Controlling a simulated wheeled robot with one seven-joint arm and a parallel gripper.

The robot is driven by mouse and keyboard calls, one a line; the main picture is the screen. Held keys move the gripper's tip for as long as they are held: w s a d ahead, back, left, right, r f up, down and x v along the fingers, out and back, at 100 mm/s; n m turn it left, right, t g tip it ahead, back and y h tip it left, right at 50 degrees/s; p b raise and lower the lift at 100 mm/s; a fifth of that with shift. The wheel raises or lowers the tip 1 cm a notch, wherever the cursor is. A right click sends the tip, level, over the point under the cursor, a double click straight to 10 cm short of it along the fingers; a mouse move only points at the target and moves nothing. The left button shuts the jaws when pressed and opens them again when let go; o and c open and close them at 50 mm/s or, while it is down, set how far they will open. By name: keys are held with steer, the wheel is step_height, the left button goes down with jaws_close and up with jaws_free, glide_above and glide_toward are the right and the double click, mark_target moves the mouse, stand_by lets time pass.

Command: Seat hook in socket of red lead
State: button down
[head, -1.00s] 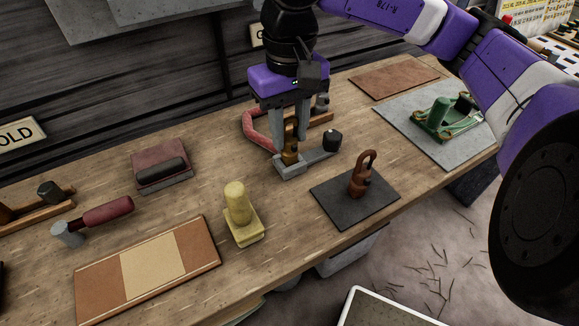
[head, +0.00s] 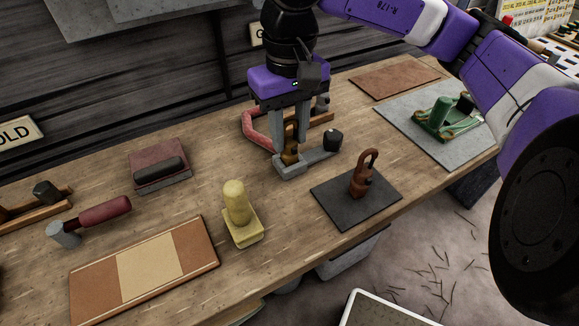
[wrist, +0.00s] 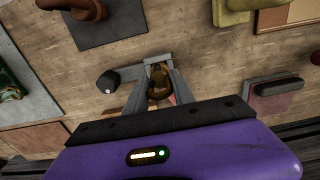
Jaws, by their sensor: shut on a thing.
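My gripper (head: 290,142) points straight down, shut on a small brass-coloured piece (head: 290,155). The piece is upright at a low grey block (head: 291,171) with an arm ending in a black knob (head: 333,139). It also shows between my fingers in the wrist view (wrist: 158,84). I cannot tell whether it is inside the block or only against it. A red curved lead (head: 256,134) lies behind my fingers, its near end partly hidden. A brown piece with a hook-like loop (head: 362,183) stands upright on a dark square mat (head: 337,207), right of my gripper.
A yellow knobbed block (head: 240,217) stands front left. A maroon-handled hammer (head: 101,211), a maroon block (head: 158,158) and a striped board (head: 148,265) lie farther left. A green tool (head: 441,115) sits on a grey slab (head: 400,118). Bare wood surrounds the grey block's front.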

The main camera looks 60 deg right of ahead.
steer(key=shift+f+b, duration=0.45)
steer(key=shift+b, duration=0.15)
stand_by(0.6)
steer(key=c, duration=1)
jaws_free()
steer(key=shift+r+p, duration=0.4)
steer(key=shift+r, duration=3.55)
steer(key=shift+r+p, duration=1)
steer(key=shift+r, duration=1.2)
